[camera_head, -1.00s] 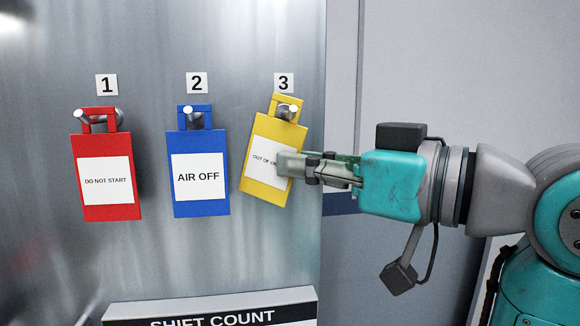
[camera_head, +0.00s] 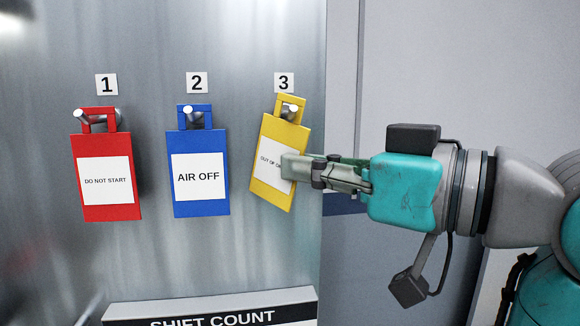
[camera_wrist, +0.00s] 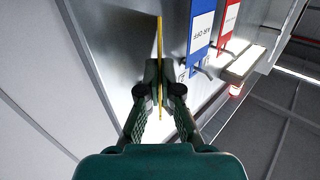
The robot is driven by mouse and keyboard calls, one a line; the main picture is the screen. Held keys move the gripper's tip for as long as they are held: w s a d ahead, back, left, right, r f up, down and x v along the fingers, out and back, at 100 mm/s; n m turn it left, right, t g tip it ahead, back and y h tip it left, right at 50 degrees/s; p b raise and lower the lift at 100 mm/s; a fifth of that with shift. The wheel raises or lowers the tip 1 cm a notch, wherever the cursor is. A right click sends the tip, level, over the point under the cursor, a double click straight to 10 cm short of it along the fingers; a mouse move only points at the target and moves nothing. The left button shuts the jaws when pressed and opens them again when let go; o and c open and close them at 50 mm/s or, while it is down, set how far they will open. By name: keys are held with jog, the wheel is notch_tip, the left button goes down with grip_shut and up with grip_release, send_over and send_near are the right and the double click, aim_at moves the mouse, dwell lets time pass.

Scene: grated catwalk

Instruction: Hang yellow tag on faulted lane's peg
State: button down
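The yellow tag (camera_head: 279,137) is at peg 3 (camera_head: 289,112), tilted, with the peg showing in its handle opening. Its white label is partly covered by my gripper (camera_head: 290,166), which is shut on the tag's right edge. In the wrist view the tag is seen edge-on (camera_wrist: 160,50), between the two fingers (camera_wrist: 160,92). The red tag (camera_head: 107,205) hangs on peg 1 (camera_head: 80,117) and reads DO NOT START. The blue tag (camera_head: 200,143) hangs on peg 2 (camera_head: 190,119) and reads AIR OFF.
Number plates 1 (camera_head: 106,85), 2 (camera_head: 197,83) and 3 (camera_head: 284,82) are above the pegs on a metal panel (camera_head: 240,50). A SHIFT COUNT board (camera_head: 210,308) sits below. In the wrist view a red lamp (camera_wrist: 236,89) is under a ledge. The right side is plain wall.

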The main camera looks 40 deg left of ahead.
jog(key=shift+s+d+r, duration=0.55)
jog(key=shift+s+d, duration=0.05)
jog(key=shift+s, duration=0.1)
dwell(0.4)
jog(key=shift+s+d, duration=0.15)
jog(key=shift+d, duration=0.05)
jog(key=shift+s+d, duration=0.7)
jog(key=shift+d, duration=0.15)
jog(key=shift+s+d, duration=0.65)
jog(key=shift+d, duration=0.2)
dwell(0.5)
dwell(0.5)
